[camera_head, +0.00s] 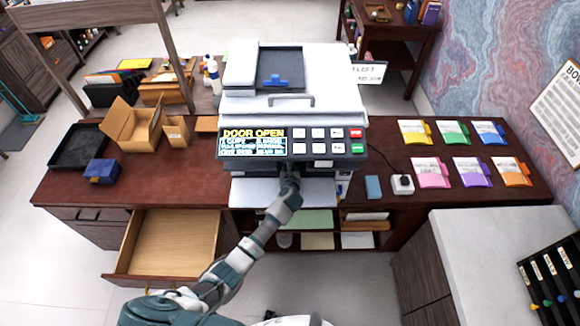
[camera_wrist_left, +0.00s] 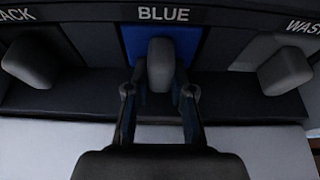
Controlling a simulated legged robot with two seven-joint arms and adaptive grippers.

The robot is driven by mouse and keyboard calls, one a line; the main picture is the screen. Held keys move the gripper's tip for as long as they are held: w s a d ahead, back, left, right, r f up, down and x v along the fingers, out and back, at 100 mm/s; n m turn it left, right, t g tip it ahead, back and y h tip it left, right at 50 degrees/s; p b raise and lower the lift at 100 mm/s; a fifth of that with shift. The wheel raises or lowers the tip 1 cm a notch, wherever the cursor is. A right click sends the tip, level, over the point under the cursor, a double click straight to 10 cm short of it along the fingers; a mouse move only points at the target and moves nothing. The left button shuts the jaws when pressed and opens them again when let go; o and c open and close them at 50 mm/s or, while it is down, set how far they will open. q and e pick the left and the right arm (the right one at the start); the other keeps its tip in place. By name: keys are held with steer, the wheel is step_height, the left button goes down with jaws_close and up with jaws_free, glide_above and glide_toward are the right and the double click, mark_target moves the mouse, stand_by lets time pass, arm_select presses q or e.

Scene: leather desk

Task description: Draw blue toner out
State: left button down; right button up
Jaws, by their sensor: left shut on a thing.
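The printer (camera_head: 295,110) stands on the desk with a screen reading DOOR OPEN. Its white front door (camera_head: 250,193) is folded down. In the left wrist view the blue toner (camera_wrist_left: 135,45) sits in its slot under the label BLUE, with a grey knob (camera_wrist_left: 161,65) sticking out. My left gripper (camera_head: 289,174) reaches into the opening below the control panel. The wrist view shows its two fingers (camera_wrist_left: 161,90) on either side of that knob, shut on it. In the head view the arm and panel hide the toner. My right gripper is in neither view.
In the wrist view, similar grey knobs stand close by at left (camera_wrist_left: 30,63) and right (camera_wrist_left: 285,70). An open drawer (camera_head: 170,245) juts out at the front left. Coloured packets (camera_head: 432,172) lie on the desk's right. An open carton (camera_head: 133,125) stands left.

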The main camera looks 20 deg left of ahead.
arm_select(q)
steer(key=shift+s+d+f+p, duration=0.15)
steer(key=shift+s+p, duration=0.1)
steer(key=shift+s, duration=0.1)
steer(key=shift+s+d+f+p, duration=0.1)
steer(key=shift+s+d+p, duration=0.1)
steer(key=shift+s, duration=0.15)
steer(key=shift+s+d+p, duration=0.2)
steer(key=shift+s+p, duration=0.2)
steer(key=shift+s, duration=0.35)
steer(key=shift+s+d+p, duration=0.2)
steer(key=shift+s+p, duration=0.15)
steer(key=shift+s, duration=0.4)
steer(key=shift+s+d+p, duration=0.2)
steer(key=shift+s+p, duration=0.2)
steer(key=shift+s, duration=0.35)
steer(key=shift+s+d+p, duration=0.15)
steer(key=shift+s+p, duration=0.05)
steer(key=shift+s, duration=0.4)
steer(key=shift+s+d+p, duration=0.15)
steer(key=shift+s+p, duration=0.05)
steer(key=shift+s, duration=0.35)
steer(key=s+d, duration=0.3)
steer(key=s, duration=0.8)
steer(key=s+d, duration=0.3)
steer(key=s, duration=0.7)
steer(key=shift+s+d+r+b, duration=0.15)
steer(key=shift+s+r+b, duration=0.1)
steer(key=shift+s+b, duration=0.1)
